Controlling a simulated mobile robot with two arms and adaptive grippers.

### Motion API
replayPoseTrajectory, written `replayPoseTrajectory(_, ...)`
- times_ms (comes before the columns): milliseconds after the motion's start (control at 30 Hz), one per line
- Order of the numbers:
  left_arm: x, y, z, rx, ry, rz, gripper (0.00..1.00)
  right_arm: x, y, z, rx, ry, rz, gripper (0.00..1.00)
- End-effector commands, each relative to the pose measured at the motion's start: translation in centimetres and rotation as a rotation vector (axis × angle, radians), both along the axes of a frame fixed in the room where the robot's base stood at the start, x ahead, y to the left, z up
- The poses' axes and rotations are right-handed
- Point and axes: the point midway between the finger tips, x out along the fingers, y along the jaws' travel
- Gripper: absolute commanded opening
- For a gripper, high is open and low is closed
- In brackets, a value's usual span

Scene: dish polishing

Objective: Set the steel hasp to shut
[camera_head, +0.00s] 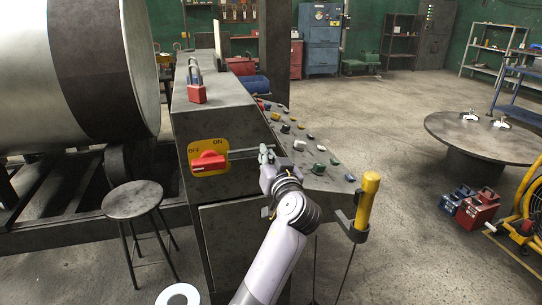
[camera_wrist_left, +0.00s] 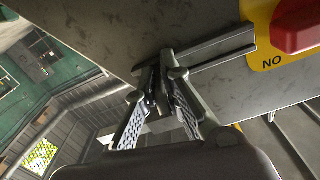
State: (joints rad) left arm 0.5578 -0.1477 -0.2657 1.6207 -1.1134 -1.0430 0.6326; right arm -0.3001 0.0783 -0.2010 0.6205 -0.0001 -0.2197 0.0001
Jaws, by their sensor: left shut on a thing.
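The steel hasp (camera_head: 243,153) is a bar that sticks out to the right from the yellow switch plate (camera_head: 221,146) on the console's front. It also shows in the left wrist view (camera_wrist_left: 215,52), running along the console face towards the plate. The red switch handle (camera_head: 208,161) lies across the plate, below the OFF and ON marks. My left gripper (camera_head: 267,157) is at the hasp's right end, its fingers shut on it. My right gripper is not in view.
A red padlock (camera_head: 197,93) stands on the console (camera_head: 225,118). Several coloured knobs cover the sloping panel at right. A yellow post (camera_head: 367,200) stands right of my arm. A round stool (camera_head: 132,200) is at left.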

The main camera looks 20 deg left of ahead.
Motion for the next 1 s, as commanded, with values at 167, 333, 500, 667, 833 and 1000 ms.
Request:
replayPoseTrajectory(167, -1.3, 1.9, -0.1, 0.003, 0.001, 0.007, 0.0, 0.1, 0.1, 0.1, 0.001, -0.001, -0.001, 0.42)
replayPoseTrajectory(333, -1.3, 2.1, 0.0, 0.003, 0.002, 0.01, 0.0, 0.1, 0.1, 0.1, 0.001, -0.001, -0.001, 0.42)
replayPoseTrajectory(500, -1.3, 2.2, -0.1, 0.003, 0.002, 0.011, 0.12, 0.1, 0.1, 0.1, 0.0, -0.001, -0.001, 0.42)
replayPoseTrajectory(667, -1.3, 2.1, -0.1, 0.003, 0.002, 0.009, 0.23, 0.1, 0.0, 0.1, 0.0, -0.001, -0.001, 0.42)
replayPoseTrajectory(833, -1.3, 2.0, -0.1, 0.003, 0.001, 0.007, 0.29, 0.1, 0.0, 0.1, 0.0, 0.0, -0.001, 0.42)
replayPoseTrajectory(1000, -1.3, 2.0, 0.0, 0.002, 0.001, 0.005, 0.29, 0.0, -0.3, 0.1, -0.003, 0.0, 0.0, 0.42)
